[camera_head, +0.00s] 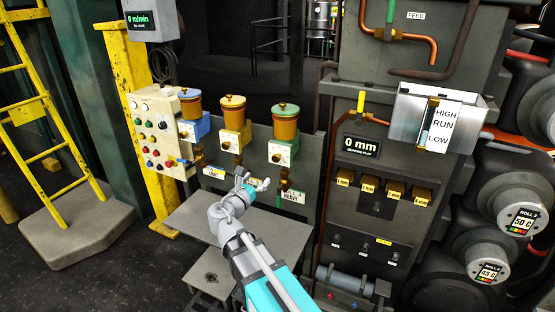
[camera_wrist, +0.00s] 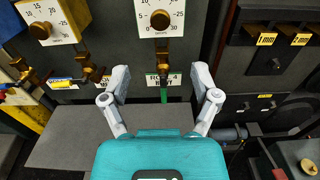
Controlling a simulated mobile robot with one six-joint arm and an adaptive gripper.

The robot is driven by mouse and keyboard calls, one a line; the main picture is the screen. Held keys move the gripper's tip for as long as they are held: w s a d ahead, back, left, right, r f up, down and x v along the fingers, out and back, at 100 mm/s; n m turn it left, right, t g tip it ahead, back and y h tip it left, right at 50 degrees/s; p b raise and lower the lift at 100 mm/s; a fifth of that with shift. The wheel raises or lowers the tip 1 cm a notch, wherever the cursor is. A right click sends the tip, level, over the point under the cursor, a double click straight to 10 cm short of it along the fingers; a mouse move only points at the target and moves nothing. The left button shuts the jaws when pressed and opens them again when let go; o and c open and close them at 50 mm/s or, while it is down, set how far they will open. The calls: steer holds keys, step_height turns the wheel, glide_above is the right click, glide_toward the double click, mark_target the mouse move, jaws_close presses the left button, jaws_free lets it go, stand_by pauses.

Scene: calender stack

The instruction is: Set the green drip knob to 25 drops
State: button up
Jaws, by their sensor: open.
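The green-lidded drip cup (camera_head: 285,122) is the rightmost of three on the dark panel. Its white dial (camera_head: 281,153) carries a small brass knob. In the wrist view that dial (camera_wrist: 176,27) fills the top middle, numbered around the brass knob (camera_wrist: 160,19); the knob's pointing direction is too small to tell. Its upper part is cut off. A brass valve (camera_wrist: 163,58) and a green-marked label sit below it. My gripper (camera_head: 253,184) is open and empty, below and left of the green unit. In the wrist view, its fingers (camera_wrist: 160,84) are spread below the dial, apart from it.
The yellow-lidded cup (camera_head: 233,112) and blue-lidded cup (camera_head: 190,105) stand to the left, beside a button box (camera_head: 158,130). A grey table (camera_head: 190,218) lies below. A dark gap panel (camera_head: 376,185) with brass blocks stands right. Free space lies before the dials.

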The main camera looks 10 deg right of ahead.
mark_target(276, 159)
steer(key=shift+w+d, duration=0.1)
steer(key=x, duration=1.3)
steer(key=shift+w+d, duration=0.2)
steer(key=shift+w, duration=0.05)
jaws_close()
steer(key=shift+d, duration=0.15)
